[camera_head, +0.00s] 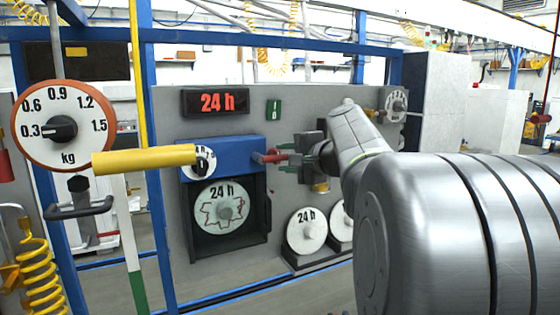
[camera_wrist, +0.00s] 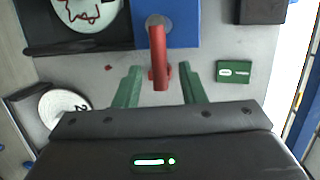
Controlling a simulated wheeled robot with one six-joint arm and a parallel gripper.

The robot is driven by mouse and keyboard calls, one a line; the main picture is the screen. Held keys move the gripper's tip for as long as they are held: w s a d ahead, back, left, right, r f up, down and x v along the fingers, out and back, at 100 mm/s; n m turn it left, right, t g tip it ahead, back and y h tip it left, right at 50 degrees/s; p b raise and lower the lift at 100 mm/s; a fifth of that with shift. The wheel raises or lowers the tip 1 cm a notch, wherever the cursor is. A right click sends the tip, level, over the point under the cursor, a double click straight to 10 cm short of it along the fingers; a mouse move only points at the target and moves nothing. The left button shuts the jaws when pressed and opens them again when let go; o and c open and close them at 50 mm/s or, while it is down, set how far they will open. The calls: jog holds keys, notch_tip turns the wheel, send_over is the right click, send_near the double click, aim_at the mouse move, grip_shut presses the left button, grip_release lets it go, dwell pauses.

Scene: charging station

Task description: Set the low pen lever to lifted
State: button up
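A red pen lever (camera_head: 272,157) sticks out from the right side of the blue recorder head (camera_head: 224,158), above a chart disc marked 24 h (camera_head: 221,207). My gripper (camera_head: 279,157) is at the lever from the right, its green fingers apart. In the wrist view the red lever (camera_wrist: 158,58) runs from a grey pivot on the blue housing to between the two green fingertips (camera_wrist: 161,72). A gap shows on each side of the lever, and I see no finger touching it. The gripper's palm is black.
A red 24 h display (camera_head: 215,102) and a small green label plate (camera_head: 274,109) are above the recorder. Spare chart discs (camera_head: 306,231) stand on a ledge at lower right. A kg dial (camera_head: 63,126) and a yellow bar (camera_head: 143,159) are at left.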

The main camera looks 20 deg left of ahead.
aim_at(282, 158)
jog(key=b+v, duration=0.1)
jog(key=v, duration=1)
jog(key=shift+b, duration=0.4)
jog(key=shift+a, duration=0.15)
jog(key=p+x, duration=0.2)
jog(key=x, duration=1.1)
jog(key=shift+w+a+p, duration=0.2)
jog(key=shift+a+p, duration=0.1)
jog(key=shift+p, duration=0.1)
jog(key=shift+f, duration=0.1)
jog(key=shift+d, duration=0.1)
jog(key=b+v, duration=0.3)
jog(key=v, duration=1.1)
jog(key=p+x, duration=0.3)
jog(key=x, duration=1.1)
jog(key=shift+w+f, duration=0.1)
jog(key=shift+f+m+y, duration=0.35)
jog(key=shift+m+y, duration=0.05)
jog(key=shift+m, duration=0.6)
